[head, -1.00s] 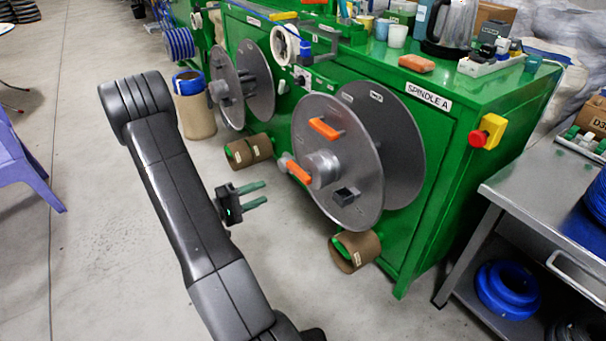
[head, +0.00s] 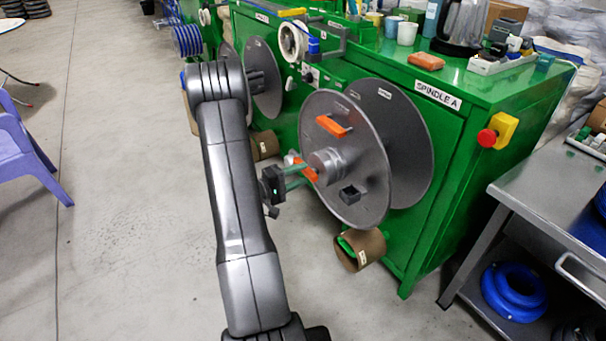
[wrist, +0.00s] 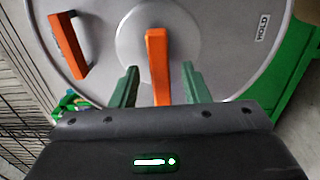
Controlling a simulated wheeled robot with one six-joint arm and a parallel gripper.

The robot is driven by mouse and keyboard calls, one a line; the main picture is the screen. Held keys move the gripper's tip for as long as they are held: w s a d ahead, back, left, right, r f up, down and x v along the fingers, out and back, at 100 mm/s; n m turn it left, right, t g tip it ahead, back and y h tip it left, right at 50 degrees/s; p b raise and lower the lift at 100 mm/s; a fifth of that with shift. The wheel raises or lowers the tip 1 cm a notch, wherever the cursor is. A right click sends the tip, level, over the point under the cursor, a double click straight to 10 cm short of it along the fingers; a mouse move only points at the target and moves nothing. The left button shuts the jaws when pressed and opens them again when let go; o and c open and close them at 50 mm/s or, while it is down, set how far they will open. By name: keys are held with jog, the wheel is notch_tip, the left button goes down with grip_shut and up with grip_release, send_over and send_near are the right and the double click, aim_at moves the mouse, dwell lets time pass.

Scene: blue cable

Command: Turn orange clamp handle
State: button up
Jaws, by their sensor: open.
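The orange clamp handle (wrist: 157,62) sticks out from the hub of the grey spindle reel (head: 362,205). In the wrist view it stands upright in the picture, between the two green fingers of my gripper (wrist: 160,80), with a gap on each side. My gripper (head: 306,172) is open and empty. In the head view it is at the left side of the hub, and its fingers partly hide the orange clamp handle (head: 308,173). Whether the fingers touch the handle cannot be told there.
A second orange handle (head: 331,126) is fixed higher on the reel face. A black block (head: 350,194) sits lower on it. A cardboard tube (head: 362,250) is below the reel. A red stop button (head: 487,138) is on the green cabinet. Open floor (head: 130,240) lies to the left.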

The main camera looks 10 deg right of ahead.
jog(key=shift+x, duration=0.9)
grip_shut()
